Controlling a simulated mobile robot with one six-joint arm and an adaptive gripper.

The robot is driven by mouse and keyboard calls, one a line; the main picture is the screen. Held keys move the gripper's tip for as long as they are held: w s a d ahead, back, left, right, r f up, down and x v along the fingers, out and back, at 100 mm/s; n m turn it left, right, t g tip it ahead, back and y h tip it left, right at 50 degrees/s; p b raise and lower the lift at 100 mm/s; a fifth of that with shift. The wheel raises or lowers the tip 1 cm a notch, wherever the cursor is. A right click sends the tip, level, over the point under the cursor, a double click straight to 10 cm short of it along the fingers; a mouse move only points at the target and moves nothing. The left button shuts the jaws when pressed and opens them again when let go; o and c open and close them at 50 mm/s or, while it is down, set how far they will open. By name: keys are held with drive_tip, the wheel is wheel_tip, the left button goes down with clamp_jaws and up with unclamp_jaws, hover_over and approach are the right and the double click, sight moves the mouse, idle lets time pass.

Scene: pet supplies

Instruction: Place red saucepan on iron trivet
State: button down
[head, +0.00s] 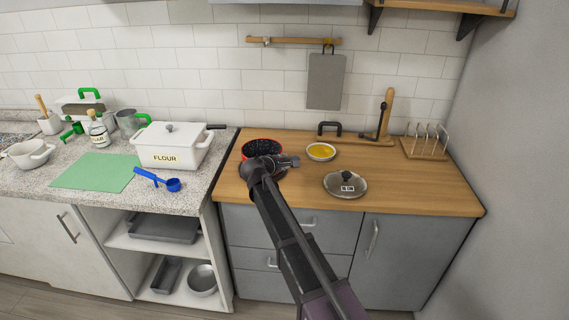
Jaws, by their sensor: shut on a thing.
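The red saucepan (262,147) has a red rim and a dark speckled inside. It is at the left end of the wooden counter, upright, with its near side hidden behind my arm. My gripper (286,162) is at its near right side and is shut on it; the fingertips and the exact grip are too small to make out. Whether the pan's base touches the counter I cannot tell. I cannot make out an iron trivet in this view.
A yellow-filled bowl (321,151) and a glass lid (345,184) are to the right on the wooden counter (420,195). A wooden rack (425,148) stands far right. A white flour box (172,146) and blue scoop (160,180) are left. Counter front right is clear.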

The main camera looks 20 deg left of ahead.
drive_tip(key=shift+c, duration=2)
unclamp_jaws()
drive_tip(key=shift+s, duration=0.1)
drive_tip(key=p+v, duration=0.4)
drive_tip(key=v, duration=0.8)
drive_tip(key=shift+p, duration=0.3)
drive_tip(key=d+f+m+g+h, duration=0.1)
drive_tip(key=d+f+m+g, duration=0.15)
drive_tip(key=d, duration=0.75)
drive_tip(key=d+f+m+g, duration=0.2)
drive_tip(key=d+m, duration=0.2)
drive_tip(key=d, duration=0.6)
drive_tip(key=d+f+m+g+h, duration=0.1)
drive_tip(key=d+f+m+g, duration=0.25)
drive_tip(key=d, duration=0.55)
drive_tip(key=s+d+f+m+g+y, duration=0.1)
drive_tip(key=s+d+m, duration=0.4)
drive_tip(key=d, duration=0.5)
drive_tip(key=s+d+f+m+g+y, duration=0.2)
drive_tip(key=s+d+m+g+y, duration=0.1)
drive_tip(key=s+d, duration=0.6)
drive_tip(key=shift+s+d+m+g+y, duration=0.45)
drive_tip(key=shift+m+g, duration=0.15)
drive_tip(key=shift+m, duration=0.6)
